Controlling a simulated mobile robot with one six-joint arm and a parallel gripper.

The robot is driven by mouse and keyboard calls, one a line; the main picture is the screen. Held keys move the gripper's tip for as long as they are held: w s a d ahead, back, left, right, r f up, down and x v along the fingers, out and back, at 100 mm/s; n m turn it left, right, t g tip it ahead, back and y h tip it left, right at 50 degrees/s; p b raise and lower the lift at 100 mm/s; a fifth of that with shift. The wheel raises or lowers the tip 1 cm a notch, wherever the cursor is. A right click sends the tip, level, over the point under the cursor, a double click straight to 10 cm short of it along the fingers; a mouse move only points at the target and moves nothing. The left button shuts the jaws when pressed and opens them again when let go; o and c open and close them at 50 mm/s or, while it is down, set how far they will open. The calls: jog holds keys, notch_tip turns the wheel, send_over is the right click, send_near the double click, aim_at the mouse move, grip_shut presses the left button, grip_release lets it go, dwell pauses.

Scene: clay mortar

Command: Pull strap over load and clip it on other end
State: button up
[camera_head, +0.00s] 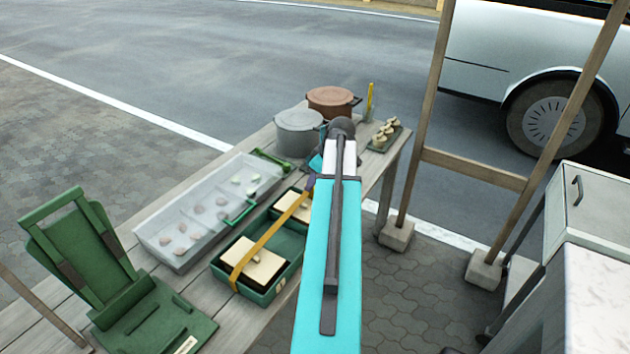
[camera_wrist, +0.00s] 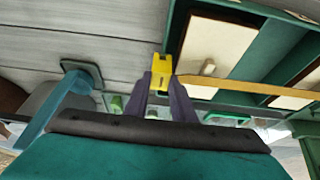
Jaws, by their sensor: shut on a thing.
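The yellow strap (camera_head: 268,236) runs from the near left side of the green tray (camera_head: 272,290), across a cream block (camera_head: 262,266), up to my gripper (camera_head: 311,180). A second cream block (camera_head: 290,203) lies farther back in the tray, partly behind my arm. In the wrist view, my gripper (camera_wrist: 161,80) is shut on the yellow clip (camera_wrist: 161,65) at the strap's end. The strap (camera_wrist: 240,88) stretches taut to the right from near the clip, over the cream blocks (camera_wrist: 215,55). My arm hides the tray's right side in the head view, and I cannot make out the other fastening point.
A grey divided tray (camera_head: 158,238) with small pale pieces lies left of the green tray. A green folding stand (camera_head: 85,245) is at the near left. Grey (camera_head: 299,130) and brown (camera_head: 332,99) pots stand at the table's far end. Wooden posts (camera_head: 425,115) rise at right.

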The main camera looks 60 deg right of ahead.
jog(key=shift+f, duration=0.35)
dwell(0.3)
jog(key=o, duration=1)
jog(key=o, duration=0.5)
jog(key=shift+r, duration=0.1)
jog(key=shift+r+p, duration=1.55)
jog(key=shift+r, duration=1.4)
